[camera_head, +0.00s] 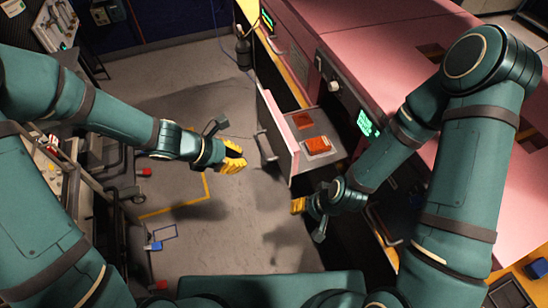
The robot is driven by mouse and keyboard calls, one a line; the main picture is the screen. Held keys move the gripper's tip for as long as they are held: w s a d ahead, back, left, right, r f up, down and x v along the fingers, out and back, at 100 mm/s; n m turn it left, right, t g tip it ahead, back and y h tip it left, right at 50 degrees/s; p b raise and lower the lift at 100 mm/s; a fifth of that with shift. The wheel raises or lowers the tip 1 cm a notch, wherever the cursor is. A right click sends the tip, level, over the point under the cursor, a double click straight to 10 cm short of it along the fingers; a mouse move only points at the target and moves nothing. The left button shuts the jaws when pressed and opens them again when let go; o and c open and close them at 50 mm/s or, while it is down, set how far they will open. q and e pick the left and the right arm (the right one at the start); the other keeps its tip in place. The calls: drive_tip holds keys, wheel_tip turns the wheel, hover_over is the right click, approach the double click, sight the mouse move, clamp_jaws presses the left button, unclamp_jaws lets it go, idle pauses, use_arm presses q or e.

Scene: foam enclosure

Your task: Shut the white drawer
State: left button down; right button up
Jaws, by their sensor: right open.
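The white drawer (337,133) is pulled out from the pink machine, with its pale front panel (282,139) and dark handle facing left. Two orange items (318,145) lie inside it. My right gripper (297,205) is open and empty, just below the drawer's near end in the picture. Its fingers are partly hidden by its own body, and I cannot tell whether it touches the drawer.
The pink machine (345,42) fills the upper right, with a small green screen (367,122) right of the drawer. A dark bottle-shaped part (243,48) hangs near its left edge. Shelving stands at left. The grey floor (190,100) between is mostly clear.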

sight(283, 163)
use_arm(q)
drive_tip(key=b+x, duration=0.1)
drive_tip(key=x, duration=0.5)
drive_tip(key=d+r+b+x, duration=0.1)
drive_tip(key=x, duration=0.3)
drive_tip(key=shift+w+d+b, duration=0.15)
drive_tip(key=shift+w+b, duration=0.05)
drive_tip(key=shift+b, duration=0.15)
drive_tip(key=shift+w+d, duration=0.2)
drive_tip(key=shift+d, duration=0.5)
use_arm(e)
wheel_tip(283, 163, down, 3)
drive_tip(key=shift+r, duration=0.1)
use_arm(q)
drive_tip(key=shift+d, duration=0.15)
